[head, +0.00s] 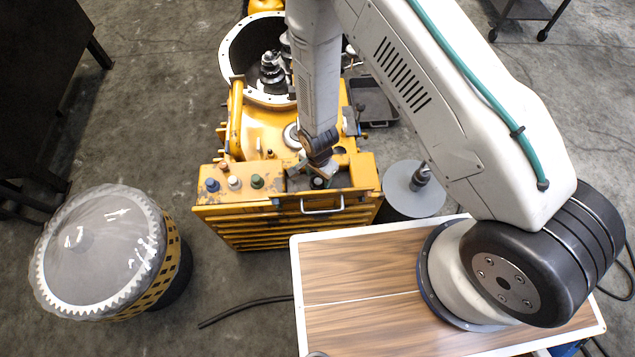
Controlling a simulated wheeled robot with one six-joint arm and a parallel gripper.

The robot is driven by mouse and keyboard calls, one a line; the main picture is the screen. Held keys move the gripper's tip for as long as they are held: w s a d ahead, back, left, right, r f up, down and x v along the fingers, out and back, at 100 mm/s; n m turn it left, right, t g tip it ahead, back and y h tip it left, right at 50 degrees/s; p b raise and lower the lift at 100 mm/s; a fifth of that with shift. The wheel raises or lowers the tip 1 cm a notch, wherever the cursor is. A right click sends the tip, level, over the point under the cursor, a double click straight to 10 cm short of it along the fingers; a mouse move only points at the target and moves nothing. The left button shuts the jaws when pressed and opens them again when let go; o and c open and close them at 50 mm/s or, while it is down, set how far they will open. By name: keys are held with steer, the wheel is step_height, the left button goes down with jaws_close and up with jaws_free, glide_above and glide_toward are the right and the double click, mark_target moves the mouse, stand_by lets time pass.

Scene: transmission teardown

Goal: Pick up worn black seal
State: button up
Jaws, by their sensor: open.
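My gripper (317,174) hangs at the end of my arm over the front part of the yellow transmission housing (263,128). Its jaws are spread apart, with nothing seen held between them. A small dark round piece (317,183) sits on the housing top right below the jaws. It may be the worn black seal, but it is too small and too partly covered to be sure. I cannot tell whether the jaws touch it. My arm hides part of the housing behind the gripper.
Blue (212,185), white (233,183) and green (257,181) caps stand on the housing's front ledge, left of the gripper. A round grey plate (402,200) is at right. A wrapped gear drum (100,250) stands at left. Open floor lies between drum and housing.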

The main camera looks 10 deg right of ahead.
steer(key=shift+f, duration=1.5)
steer(key=c, duration=0.6)
steer(key=shift+r, duration=0.1)
step_height(320, 180, up, 10)
steer(key=shift+f, duration=0.1)
